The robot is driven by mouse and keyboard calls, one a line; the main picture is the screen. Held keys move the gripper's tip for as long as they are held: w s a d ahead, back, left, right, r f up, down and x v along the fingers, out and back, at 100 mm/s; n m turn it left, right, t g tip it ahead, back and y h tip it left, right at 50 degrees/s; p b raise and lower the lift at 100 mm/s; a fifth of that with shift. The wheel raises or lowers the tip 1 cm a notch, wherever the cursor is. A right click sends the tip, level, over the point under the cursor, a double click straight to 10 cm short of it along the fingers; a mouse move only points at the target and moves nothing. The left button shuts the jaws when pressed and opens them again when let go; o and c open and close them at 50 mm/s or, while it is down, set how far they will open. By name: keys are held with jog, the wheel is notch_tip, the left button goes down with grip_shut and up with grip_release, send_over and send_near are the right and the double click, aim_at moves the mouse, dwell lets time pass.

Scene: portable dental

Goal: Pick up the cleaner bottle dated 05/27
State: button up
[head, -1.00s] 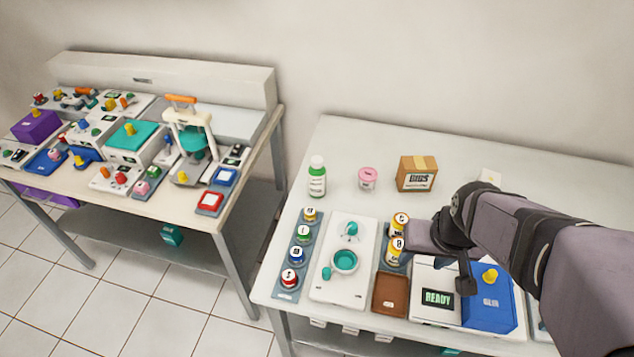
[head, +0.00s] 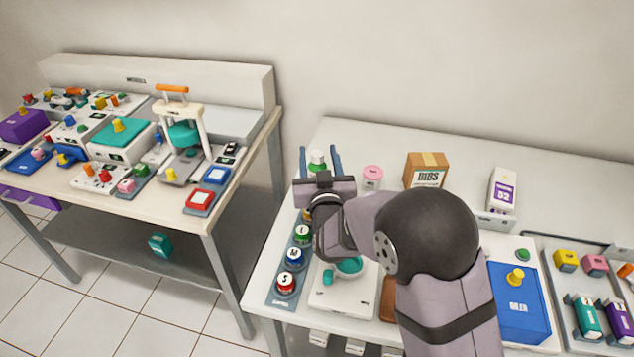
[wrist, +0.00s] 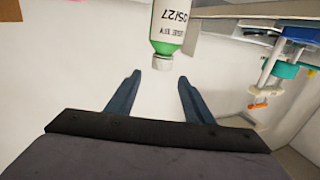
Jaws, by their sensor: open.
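The cleaner bottle (head: 317,158) has a white cap and stands at the back left of the right table, mostly hidden behind my gripper in the head view. In the wrist view the bottle (wrist: 169,28) shows a white label reading 05/27, a green band and a white cap. My gripper (head: 320,152) is open, with its two dark blue fingers to either side of the bottle in the head view. In the wrist view the gripper (wrist: 157,78) has nothing between its fingers, and the bottle's cap is just beyond the fingertips.
A pink jar (head: 373,176) and a cardboard box (head: 426,170) stand to the right of the bottle. Several small jars stand in a grey rack (head: 283,299) at the front left. A white device with a teal bowl (head: 349,266) sits under my arm. The back of the table is mostly clear.

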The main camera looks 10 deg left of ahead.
aim_at(317, 150)
notch_tip(317, 150, down, 2)
jog(key=shift+f, duration=0.2)
jog(key=shift+r+p+x, duration=0.2)
jog(key=shift+p+x, duration=1)
jog(key=shift+x, duration=2.5)
grip_shut()
